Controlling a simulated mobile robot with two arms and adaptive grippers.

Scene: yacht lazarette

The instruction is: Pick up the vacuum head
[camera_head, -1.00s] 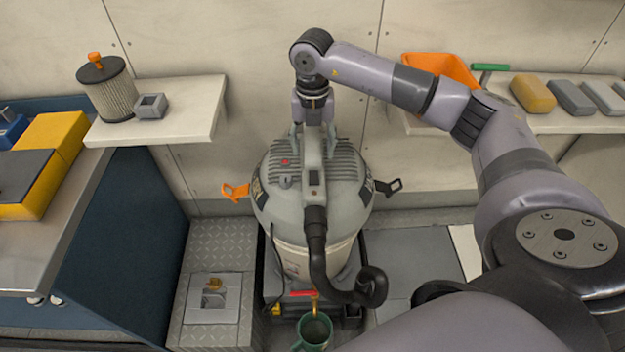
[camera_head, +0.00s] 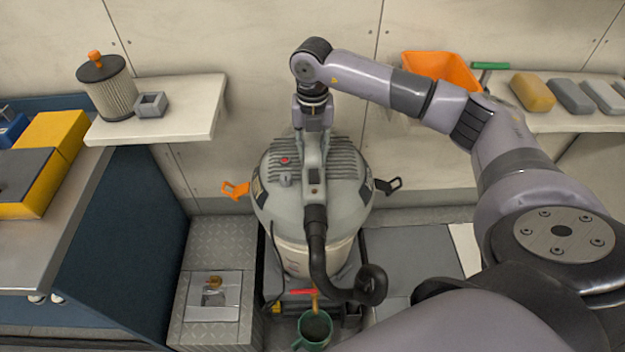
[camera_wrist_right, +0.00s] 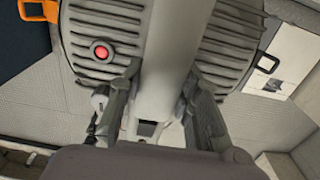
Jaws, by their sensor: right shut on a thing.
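The vacuum head (camera_head: 341,190) is a grey dome with a ribbed top, a red button and a raised central handle. It sits on the pale vacuum drum (camera_head: 297,262). My right gripper (camera_head: 313,145) comes down from above at the rear of the head and is shut on the handle. In the right wrist view the two fingers (camera_wrist_right: 160,115) press on both sides of the grey handle (camera_wrist_right: 170,50), with the ribbed top of the vacuum head (camera_wrist_right: 105,35) around it. The finger pads are partly hidden. My left gripper is out of view.
An orange latch (camera_head: 236,190) and a black latch (camera_head: 389,185) stick out at the sides. A black hose (camera_head: 318,260) hangs in front, near a green mug (camera_head: 314,330). Shelves (camera_head: 190,112) flank the vacuum, with a filter (camera_head: 108,88) at left and an orange bin (camera_head: 440,68) at right.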

